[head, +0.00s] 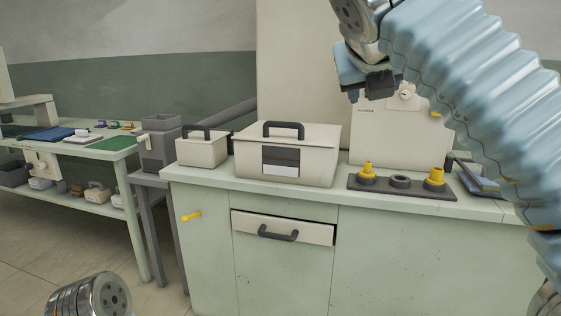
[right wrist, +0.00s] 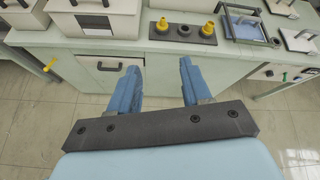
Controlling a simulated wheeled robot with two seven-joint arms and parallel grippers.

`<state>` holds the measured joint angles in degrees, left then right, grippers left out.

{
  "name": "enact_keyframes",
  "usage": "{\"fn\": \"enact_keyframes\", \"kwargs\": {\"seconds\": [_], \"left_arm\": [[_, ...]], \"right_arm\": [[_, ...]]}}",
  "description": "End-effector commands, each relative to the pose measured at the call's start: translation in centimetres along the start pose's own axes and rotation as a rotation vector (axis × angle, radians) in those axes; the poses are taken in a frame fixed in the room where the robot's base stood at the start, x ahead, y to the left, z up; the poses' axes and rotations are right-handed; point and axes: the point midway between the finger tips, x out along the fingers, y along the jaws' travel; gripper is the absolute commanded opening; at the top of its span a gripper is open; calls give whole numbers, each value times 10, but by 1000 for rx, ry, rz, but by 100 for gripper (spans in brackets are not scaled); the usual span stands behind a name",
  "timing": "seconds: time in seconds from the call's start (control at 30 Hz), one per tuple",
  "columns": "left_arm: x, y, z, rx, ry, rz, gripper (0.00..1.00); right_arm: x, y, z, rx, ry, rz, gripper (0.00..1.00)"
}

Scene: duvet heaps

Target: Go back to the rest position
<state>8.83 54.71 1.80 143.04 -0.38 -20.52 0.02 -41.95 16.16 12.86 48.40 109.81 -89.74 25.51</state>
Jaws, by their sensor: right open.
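My right arm, in a pale blue ribbed sleeve, comes in from the right in the head view. Its gripper (head: 366,86) is raised above the counter, in front of a pale upright panel. In the right wrist view the gripper (right wrist: 160,88) has its two blue fingers wide apart, with nothing between them. Beyond the fingers show the cabinet front and the floor. Of my left arm, only a metallic link shows at the bottom left of the head view; its gripper is out of view.
A green counter (head: 345,198) carries a large handled box (head: 320,160), a smaller box (head: 203,152) and a dark tray with yellow fittings (head: 402,191). The drawer (head: 318,231) below stands slightly open. A side table (head: 110,150) is at left, with bare floor before it.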

Motion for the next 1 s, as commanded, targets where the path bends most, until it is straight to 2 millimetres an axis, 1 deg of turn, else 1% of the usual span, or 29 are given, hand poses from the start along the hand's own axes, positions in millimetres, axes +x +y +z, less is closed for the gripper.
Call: {"fn": "enact_keyframes", "kwargs": {"seconds": [0.03, 0.23, 0.37, 0.47, 0.57, 0.67, 0.77, 0.8, 0.83, 0.87, 0.9, 0.97, 1.0], "left_arm": [[0, 0, 0, 0, 1, 0, 43], [0, 0, -1, 1, 1, 0, 43], [0, 0, 0, 1, 1, 0, 43], [0, 0, 0, 1, 1, 0, 43], [0, 0, 0, 1, 1, 0, 43], [0, 0, 0, 1, 1, 0, 43], [0, 0, 0, 0, 1, 0, 43], [0, 0, 0, 0, 1, 0, 43], [0, 0, 0, 0, 1, 0, 43], [0, 0, 0, 0, 1, 0, 43], [0, 0, 0, 0, 1, 0, 43], [0, 0, 0, 0, 1, 0, 43], [0, 0, 0, 0, 1, 0, 43]], "right_arm": [[9, 3, -1, -23, -1, -22, 48], [37, 11, -1, -116, -19, -105, 48], [63, 18, -3, -202, -34, -172, 48], [89, 26, -6, -297, -49, -233, 48], [121, 36, -12, -423, -65, -300, 48], [159, 50, -23, -578, -83, -360, 48], [206, 68, -44, -783, -101, -409, 48], [228, 78, -56, -882, -109, -420, 48], [245, 85, -67, -963, -115, -426, 48], [262, 93, -80, -1046, -121, -425, 48], [284, 104, -99, -1156, -131, -417, 48], [314, 119, -131, -1315, -144, -391, 48], [332, 128, -154, -1415, -153, -365, 48]]}}
